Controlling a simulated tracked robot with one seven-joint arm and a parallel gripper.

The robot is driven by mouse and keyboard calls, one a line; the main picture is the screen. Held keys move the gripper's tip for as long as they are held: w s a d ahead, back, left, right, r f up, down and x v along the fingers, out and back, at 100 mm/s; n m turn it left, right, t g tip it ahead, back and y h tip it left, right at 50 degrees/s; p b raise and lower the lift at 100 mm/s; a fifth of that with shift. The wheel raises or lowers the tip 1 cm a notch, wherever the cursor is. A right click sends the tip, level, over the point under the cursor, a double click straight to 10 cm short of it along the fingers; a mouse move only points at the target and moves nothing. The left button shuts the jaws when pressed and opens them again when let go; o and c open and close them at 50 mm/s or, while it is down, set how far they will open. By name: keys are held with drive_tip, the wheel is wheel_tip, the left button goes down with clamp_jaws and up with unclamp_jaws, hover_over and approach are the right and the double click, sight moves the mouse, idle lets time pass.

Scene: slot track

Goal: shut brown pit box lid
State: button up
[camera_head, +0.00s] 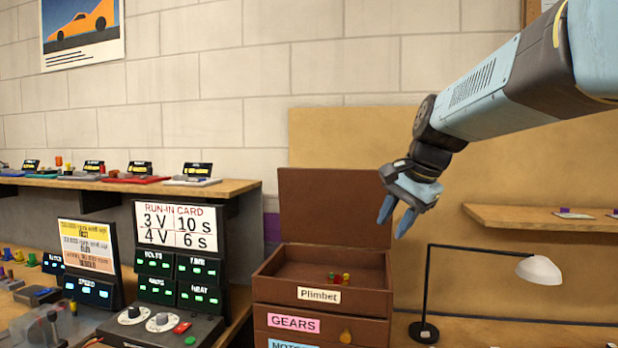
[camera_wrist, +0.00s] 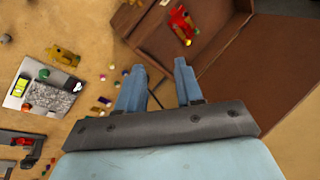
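The brown pit box (camera_head: 270,285) bears a "Plimbet" label on its front. Its brown lid (camera_head: 335,205) stands open and upright at the back of the box. Small red, green and yellow pieces (camera_head: 338,278) lie inside. My gripper (camera_head: 397,215) is in front of or beside the lid's right edge in the head view, above the box's right side; the depth gap is unclear. In the wrist view, my gripper (camera_wrist: 159,65) has its two blue fingers apart with nothing between them. The box (camera_wrist: 150,40) and a broad brown panel, likely the lid (camera_wrist: 265,55), lie beyond and right of the fingers.
A drawer labelled GEARS (camera_head: 270,325) is below the box. A desk lamp (camera_head: 540,270) stands to the right. A run-in card stand (camera_head: 180,255) is to the left. A wooden shelf (camera_head: 545,218) is at the right. The air above the open box looks clear.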

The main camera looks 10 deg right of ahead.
drive_tip(key=w+d+r+m+t+y, duration=0.1)
drive_tip(key=w+d+r+m+y, duration=0.15)
drive_tip(key=w+d+m, duration=0.6)
drive_tip(key=w+d+r+m+t+y, duration=0.15)
drive_tip(key=w+d+r+m, duration=0.35)
drive_tip(key=w+d, duration=0.65)
drive_tip(key=m+g+y, duration=0.5)
drive_tip(key=g+y, duration=0.1)
drive_tip(key=y, duration=0.3)
approach(339, 176)
drive_tip(key=w+a+f, duration=0.1)
drive_tip(key=w+a, duration=0.1)
drive_tip(key=w, duration=0.3)
drive_tip(key=shift+x, duration=3.35)
drive_tip(key=shift+w+d+f, duration=0.1)
drive_tip(key=shift+w+f, duration=0.05)
drive_tip(key=shift+w, duration=0.05)
drive_tip(key=shift+c, duration=0.5)
clamp_jaws()
